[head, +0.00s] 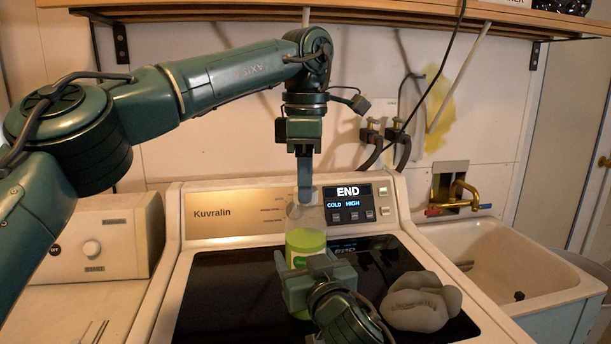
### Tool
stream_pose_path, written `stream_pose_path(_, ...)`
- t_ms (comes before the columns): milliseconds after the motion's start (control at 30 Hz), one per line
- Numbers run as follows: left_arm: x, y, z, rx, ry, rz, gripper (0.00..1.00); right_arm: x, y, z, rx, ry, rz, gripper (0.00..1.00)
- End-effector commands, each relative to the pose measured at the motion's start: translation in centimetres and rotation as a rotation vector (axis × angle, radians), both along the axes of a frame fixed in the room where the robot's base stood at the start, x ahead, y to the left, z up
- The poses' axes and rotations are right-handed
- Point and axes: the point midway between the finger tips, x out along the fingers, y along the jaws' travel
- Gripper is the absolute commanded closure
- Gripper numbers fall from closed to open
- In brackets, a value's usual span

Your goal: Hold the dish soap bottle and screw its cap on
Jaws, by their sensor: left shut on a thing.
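The dish soap bottle (305,243) stands upright on the dark top of the washing machine. It is clear at the shoulder, with bright green soap below. My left gripper (304,194) points straight down over the bottle's neck, its narrow fingers shut on the cap. The cap is hidden by the fingers, so I cannot see how it sits on the neck. My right gripper (312,285) is low in front of the bottle and covers part of its lower half. Its fingertips are partly hidden, so I cannot tell whether they touch the bottle.
A grey crumpled cloth-like lump (420,302) lies on the machine top, right of the bottle. The machine's control panel (235,211) rises behind the bottle. A sink (565,290) with a brass tap (458,195) is at the right. The left part of the machine top is clear.

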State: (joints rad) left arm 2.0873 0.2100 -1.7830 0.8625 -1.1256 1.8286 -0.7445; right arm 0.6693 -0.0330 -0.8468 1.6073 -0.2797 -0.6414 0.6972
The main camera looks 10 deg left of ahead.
Motion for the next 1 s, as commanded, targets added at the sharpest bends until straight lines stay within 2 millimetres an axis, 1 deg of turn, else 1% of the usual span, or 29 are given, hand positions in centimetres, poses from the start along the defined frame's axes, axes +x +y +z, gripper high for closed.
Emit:
stream_pose_path(100, 0.0, 0.01, -0.27, 0.0, 0.0, -0.001, 0.87, 0.0, 0.0, -0.04, -0.001, 0.001, 0.0, 0.77)
stream_pose_path(133, 0.0, 0.01, -0.26, -0.001, 0.0, -0.001, 0.87, 0.0, 0.0, -0.03, -0.001, 0.001, 0.0, 0.99)
stream_pose_path(267, -0.01, -0.02, -0.27, -0.002, 0.001, -0.057, 0.87, 0.0, 0.0, -0.04, -0.001, 0.001, 0.0, 0.99)
stream_pose_path(333, 0.0, -0.01, -0.33, -0.002, 0.003, -0.156, 0.87, 0.0, 0.0, -0.04, -0.001, 0.001, 0.0, 0.99)
stream_pose_path(467, 0.02, -0.02, -0.34, -0.003, 0.002, -0.438, 0.87, 0.0, 0.0, -0.04, -0.001, 0.001, 0.0, 0.99)
stream_pose_path(1000, 0.07, -0.13, -0.34, -0.002, 0.0, -1.681, 0.87, 0.0, 0.0, -0.04, -0.001, 0.001, 0.0, 0.99)
